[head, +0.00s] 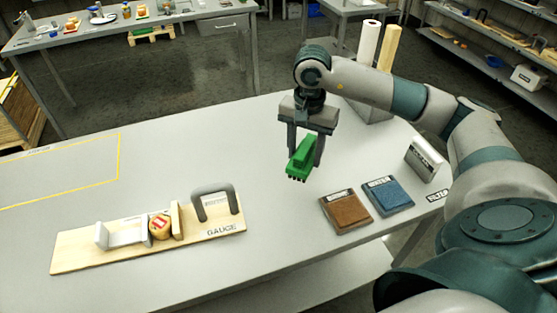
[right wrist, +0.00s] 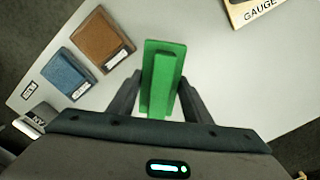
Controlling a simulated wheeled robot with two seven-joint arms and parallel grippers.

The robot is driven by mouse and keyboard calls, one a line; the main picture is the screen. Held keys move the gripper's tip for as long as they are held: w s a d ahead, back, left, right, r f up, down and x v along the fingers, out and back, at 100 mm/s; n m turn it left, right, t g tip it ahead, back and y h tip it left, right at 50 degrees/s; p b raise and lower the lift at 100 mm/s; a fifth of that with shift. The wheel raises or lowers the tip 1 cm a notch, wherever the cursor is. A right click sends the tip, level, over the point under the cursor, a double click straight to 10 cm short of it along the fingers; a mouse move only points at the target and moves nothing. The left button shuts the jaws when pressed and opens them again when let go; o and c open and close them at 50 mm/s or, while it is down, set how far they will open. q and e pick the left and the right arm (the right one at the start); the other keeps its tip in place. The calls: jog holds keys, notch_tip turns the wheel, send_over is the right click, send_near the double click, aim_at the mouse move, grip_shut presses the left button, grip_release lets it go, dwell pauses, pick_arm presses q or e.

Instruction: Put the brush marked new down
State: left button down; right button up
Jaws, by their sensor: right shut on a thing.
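My right gripper (head: 304,150) is shut on a green brush (head: 300,160) and holds it above the table, bristles down. The brush also shows between the fingers in the right wrist view (right wrist: 162,80). No marking on the brush can be read. To its right on the table lie a brown pad (head: 345,211) and a blue pad (head: 388,196), each with a label too small to read. Both pads also show at the upper left of the right wrist view. My left gripper is not in view.
A small labelled grey block (head: 425,158) stands right of the pads. A yellow outline (head: 118,160) marks the left. The table (head: 215,150) middle is clear.

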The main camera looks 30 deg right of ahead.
jog(key=w+f+p, duration=0.1)
jog(key=w, duration=0.1)
jog(key=w+a+f+p, duration=0.1)
jog(key=w+f, duration=0.1)
jog(key=w, duration=0.1)
jog(key=w+a+f+p, duration=0.1)
jog(key=w, duration=0.2)
jog(key=shift+w+f+p, duration=0.15)
jog(key=shift+f+p, duration=0.15)
jog(key=shift+f, duration=0.1)
jog(key=shift+w+a+f, duration=0.1)
jog(key=shift+w+f, duration=0.1)
jog(key=shift+w, duration=0.05)
jog(key=shift+f+p, duration=0.4)
jog(key=shift+p, duration=0.1)
notch_tip(320, 180, down, 2)
jog(key=shift+p, duration=0.7)
jog(key=shift+f, duration=0.6)
